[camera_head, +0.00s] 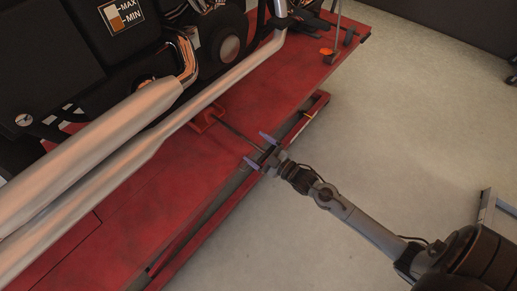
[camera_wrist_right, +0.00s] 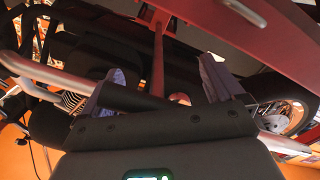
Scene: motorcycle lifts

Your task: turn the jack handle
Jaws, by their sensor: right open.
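The jack handle (camera_head: 235,131) is a thin dark rod. It runs from a small red jack (camera_head: 205,118) on the red lift platform towards the platform's near edge. My right gripper (camera_head: 259,150) is at the outer end of the rod, with its two bluish fingertips apart. In the right wrist view, the rod (camera_wrist_right: 158,60) appears reddish and runs down towards the space between the open fingers (camera_wrist_right: 163,78). I cannot tell whether a finger touches it. My left gripper is not in view.
The red lift platform (camera_head: 130,215) carries a motorcycle with large silver exhaust pipes (camera_head: 100,150) above the jack's left side. A lower red rail (camera_head: 205,238) runs along the platform edge. The grey floor (camera_head: 410,120) to the right is mostly clear.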

